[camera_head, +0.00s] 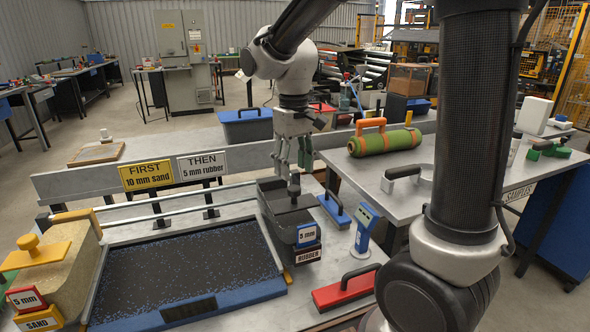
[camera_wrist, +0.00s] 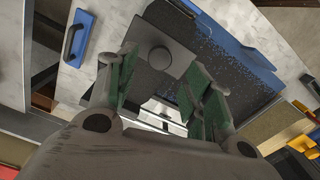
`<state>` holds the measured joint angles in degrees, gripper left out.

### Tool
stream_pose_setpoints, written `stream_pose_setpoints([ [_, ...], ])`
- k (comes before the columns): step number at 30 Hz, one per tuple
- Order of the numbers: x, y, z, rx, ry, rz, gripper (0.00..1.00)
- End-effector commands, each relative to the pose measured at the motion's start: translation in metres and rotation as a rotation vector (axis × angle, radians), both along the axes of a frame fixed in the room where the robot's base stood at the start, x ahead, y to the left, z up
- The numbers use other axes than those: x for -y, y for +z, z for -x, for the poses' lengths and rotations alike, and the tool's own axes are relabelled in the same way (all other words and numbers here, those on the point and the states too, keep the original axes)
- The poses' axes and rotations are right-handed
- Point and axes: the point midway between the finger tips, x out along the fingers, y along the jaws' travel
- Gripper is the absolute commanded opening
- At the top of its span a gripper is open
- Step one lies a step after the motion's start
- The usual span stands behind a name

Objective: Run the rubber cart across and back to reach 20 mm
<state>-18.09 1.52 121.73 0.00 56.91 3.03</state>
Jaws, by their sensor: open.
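The rubber cart (camera_head: 283,222) is a dark grey box with a "5 mm" tag and a "RUBBER" label. It stands at the right end of the tray (camera_head: 238,294), which has a blue front edge and a dark, blue-flecked bed (camera_head: 190,262). My gripper (camera_head: 294,166) is open, pointing down just above the cart's dark knob (camera_head: 294,185). In the wrist view the round knob (camera_wrist: 160,56) shows between the tips of my gripper (camera_wrist: 160,72); contact cannot be told. The sand cart (camera_head: 55,270), with a yellow knob, stands at the left end.
Signs (camera_head: 175,172) read "FIRST 10 mm sand" and "THEN 5 mm rubber". A turf roll (camera_head: 384,142) lies on the right table. A rail runs behind the tray.

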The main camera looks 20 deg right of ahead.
Motion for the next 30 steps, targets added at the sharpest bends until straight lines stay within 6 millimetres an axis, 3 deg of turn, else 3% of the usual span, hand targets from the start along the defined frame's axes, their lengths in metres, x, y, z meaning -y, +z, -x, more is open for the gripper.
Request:
stream_pose_setpoints([
  [15,0.000,-0.068,0.000,0.000,-0.001,0.000,0.51],
  [26,0.000,-0.075,0.000,0.003,-0.001,-0.001,0.51],
  [30,0.000,-0.075,0.000,0.003,-0.001,-0.001,0.25],
])
